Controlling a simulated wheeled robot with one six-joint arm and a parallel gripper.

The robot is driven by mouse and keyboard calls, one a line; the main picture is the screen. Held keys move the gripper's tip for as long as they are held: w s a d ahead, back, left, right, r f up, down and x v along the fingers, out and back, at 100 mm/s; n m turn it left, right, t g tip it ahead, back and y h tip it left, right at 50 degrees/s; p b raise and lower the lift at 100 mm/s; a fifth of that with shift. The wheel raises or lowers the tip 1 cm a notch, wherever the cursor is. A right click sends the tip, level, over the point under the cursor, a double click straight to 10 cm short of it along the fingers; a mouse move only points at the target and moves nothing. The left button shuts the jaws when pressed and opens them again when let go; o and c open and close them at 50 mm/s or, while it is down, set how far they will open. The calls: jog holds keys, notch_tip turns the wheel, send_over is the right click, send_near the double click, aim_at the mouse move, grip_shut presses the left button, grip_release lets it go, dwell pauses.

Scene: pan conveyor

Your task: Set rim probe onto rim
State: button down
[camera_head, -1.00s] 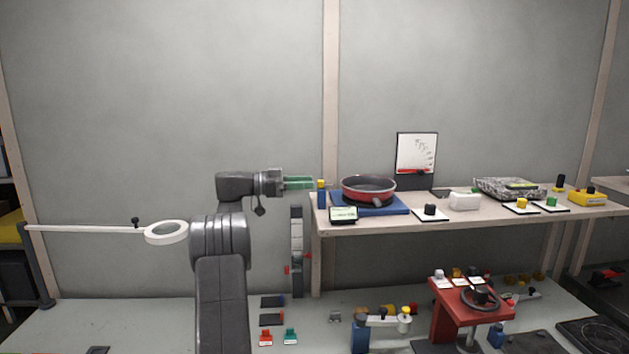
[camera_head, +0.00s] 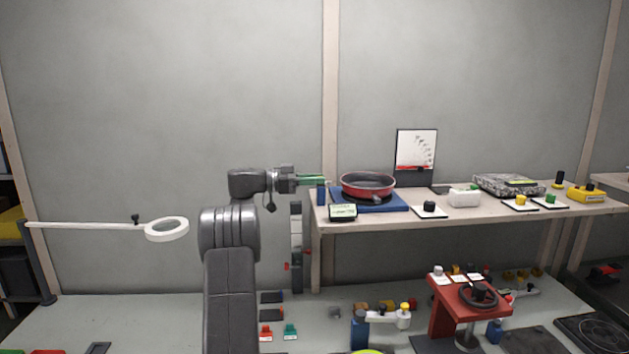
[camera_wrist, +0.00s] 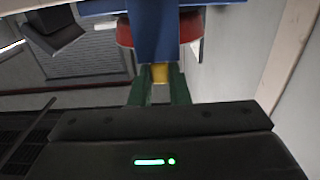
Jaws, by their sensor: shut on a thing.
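The red pan (camera_head: 367,187) sits on the blue hot plate (camera_head: 400,202) at the left end of the bench; its rim faces up. A small blue post (camera_head: 321,194) stands at the bench's left edge, left of the pan. It appears to be the rim probe, but I cannot tell for certain. My gripper (camera_head: 318,180) is level with its top, and the green fingers cover its yellow tip. In the wrist view my gripper (camera_wrist: 160,82) is shut on the yellow part (camera_wrist: 160,72), with the blue body (camera_wrist: 155,30) beyond and the pan (camera_wrist: 190,28) behind.
A small display (camera_head: 342,212) and a black knob (camera_head: 429,206) stand at the bench's front. A white box (camera_head: 464,198) is farther right. A ring lamp (camera_head: 167,229) reaches in at the left. The air above the pan is clear.

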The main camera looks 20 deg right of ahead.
jog(key=shift+s+d+f+b, duration=0.15)
jog(key=shift+d+f+b, duration=0.05)
jog(key=shift+d+b, duration=0.35)
jog(key=shift+s+d+r+b, duration=0.1)
jog(key=shift+s+d+b, duration=0.1)
jog(key=shift+d+b, duration=0.35)
jog(key=shift+r, duration=0.1)
jog(key=c, duration=1.4)
grip_release()
jog(key=shift+d, duration=0.25)
jog(key=shift+o, duration=0.2)
jog(key=shift+a, duration=0.1)
jog(key=b+v, duration=0.1)
jog(key=v, duration=1.2)
jog(key=shift+a, duration=0.35)
jog(key=shift+w, duration=0.1)
